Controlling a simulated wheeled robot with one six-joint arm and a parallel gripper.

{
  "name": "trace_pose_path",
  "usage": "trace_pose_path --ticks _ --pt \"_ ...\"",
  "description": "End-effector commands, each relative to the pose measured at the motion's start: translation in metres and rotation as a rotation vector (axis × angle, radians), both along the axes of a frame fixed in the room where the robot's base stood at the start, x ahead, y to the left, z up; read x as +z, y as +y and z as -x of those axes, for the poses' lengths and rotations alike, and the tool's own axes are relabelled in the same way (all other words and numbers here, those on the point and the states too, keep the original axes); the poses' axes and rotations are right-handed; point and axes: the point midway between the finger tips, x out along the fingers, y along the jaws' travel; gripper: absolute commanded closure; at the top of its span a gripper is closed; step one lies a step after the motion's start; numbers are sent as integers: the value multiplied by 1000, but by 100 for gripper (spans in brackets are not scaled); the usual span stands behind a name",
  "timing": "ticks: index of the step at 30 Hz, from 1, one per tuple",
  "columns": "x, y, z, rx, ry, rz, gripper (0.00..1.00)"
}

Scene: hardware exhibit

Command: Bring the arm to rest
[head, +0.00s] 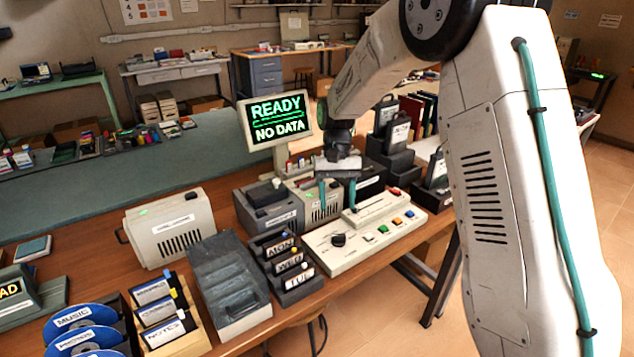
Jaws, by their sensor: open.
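My arm reaches in from the right and bends down over the exhibit table (90,258). My gripper (337,192) points downward above the row of grey devices, with its two greenish fingers apart and nothing seen between them. It is just behind the cream control panel (366,232) with a dark knob and coloured buttons. A grey slotted device (317,207) stands close to the left finger. Whether the fingers touch anything cannot be told.
A screen (274,121) reading "READY / NO DATA" stands behind left of the gripper. Cartridges labelled MON, WED and TUE sit in a dark holder (284,262). Dark cartridge stands (388,155) rise at right.

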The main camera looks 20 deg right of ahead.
Motion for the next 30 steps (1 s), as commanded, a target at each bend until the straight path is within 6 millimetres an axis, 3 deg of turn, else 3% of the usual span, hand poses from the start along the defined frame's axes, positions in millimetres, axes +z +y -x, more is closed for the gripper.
trace_pose_path --ticks 4,7,14,21,30 --pt "-2 0 2 18 2 -5 45" --pt "-10 -2 24 43 35 -7 45" --pt "37 -8 91 103 -4 -7 45" --pt "90 -15 172 154 -100 1 45" --pt "126 -21 268 197 -253 22 45"
